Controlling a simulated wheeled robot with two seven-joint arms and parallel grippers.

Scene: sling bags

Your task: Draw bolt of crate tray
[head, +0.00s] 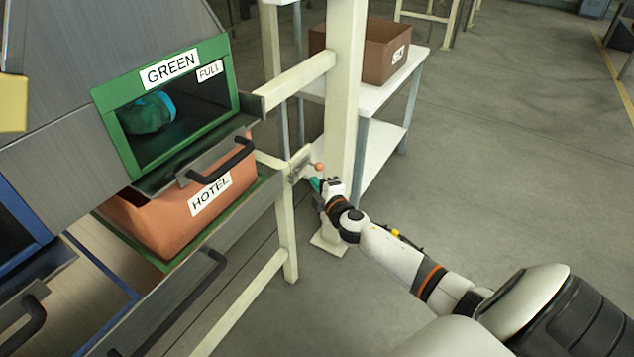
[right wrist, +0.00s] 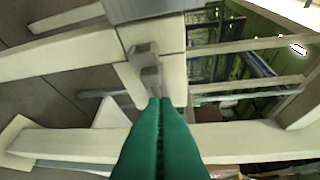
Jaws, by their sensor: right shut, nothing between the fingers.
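The orange crate labelled HOTEL (head: 160,225) sits in a tray with a black handle (head: 215,275) on its grey front, below the green-framed GREEN chute. A small bolt with a salmon-coloured knob (head: 319,167) is at the cream post right of the tray. My right gripper (head: 316,184) is just below the knob, its green fingertips shut and empty. In the right wrist view the shut green fingers (right wrist: 160,130) point at a grey metal bracket (right wrist: 146,62) on a cream post. The knob cannot be made out there. My left gripper is out of view.
The chute bin (head: 218,70) marked GREEN and FULL holds a green bundle (head: 146,113). A tall cream post (head: 345,90) stands close behind my right gripper. A white shelf (head: 385,110) with a brown box (head: 375,50) is beyond it. The floor at right is clear.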

